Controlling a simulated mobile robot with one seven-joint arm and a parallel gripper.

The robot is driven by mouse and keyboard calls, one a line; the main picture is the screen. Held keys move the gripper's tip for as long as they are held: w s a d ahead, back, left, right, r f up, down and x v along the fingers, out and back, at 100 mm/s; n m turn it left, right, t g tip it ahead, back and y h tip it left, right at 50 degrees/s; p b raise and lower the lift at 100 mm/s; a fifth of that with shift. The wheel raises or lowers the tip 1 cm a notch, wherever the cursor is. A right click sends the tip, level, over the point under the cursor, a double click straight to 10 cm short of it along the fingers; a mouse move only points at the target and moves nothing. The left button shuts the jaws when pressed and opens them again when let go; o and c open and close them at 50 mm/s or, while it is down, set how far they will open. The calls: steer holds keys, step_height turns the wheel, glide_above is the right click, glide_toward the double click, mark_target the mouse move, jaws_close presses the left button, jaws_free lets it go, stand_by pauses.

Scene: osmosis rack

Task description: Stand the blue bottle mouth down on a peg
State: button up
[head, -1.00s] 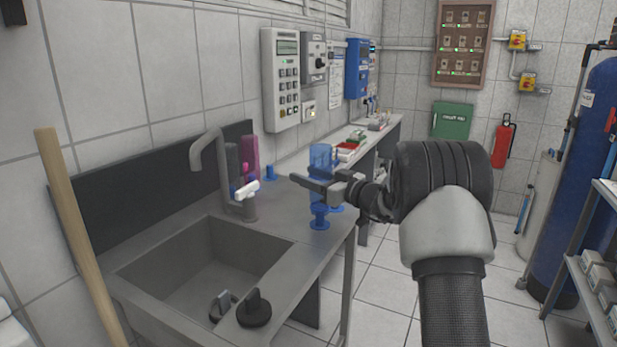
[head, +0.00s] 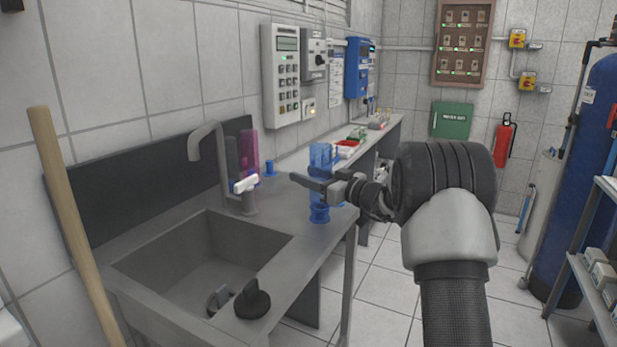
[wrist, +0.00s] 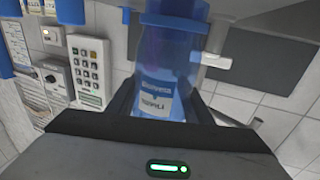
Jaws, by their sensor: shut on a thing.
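The translucent blue bottle (head: 320,157) is upright in my gripper (head: 317,184), above the right end of the sink counter. The jaws are shut around its lower half. In the wrist view the blue bottle (wrist: 168,65) lies between the two dark fingers (wrist: 165,100), with a white label facing the camera. The fingers partly hide this part.
A magenta bottle (head: 250,150) and a dark grey bottle (head: 232,158) stand behind the tap (head: 222,165). An empty blue peg (head: 269,168) is at the counter's back. The sink (head: 205,262) opens at left. Trays (head: 346,149) lie farther along the bench.

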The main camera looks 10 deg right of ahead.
steer(key=shift+f, duration=0.1)
steer(key=shift+f, duration=0.55)
steer(key=shift+f, duration=0.35)
stand_by(0.7)
steer(key=o, duration=1.9)
steer(key=shift+v, duration=5)
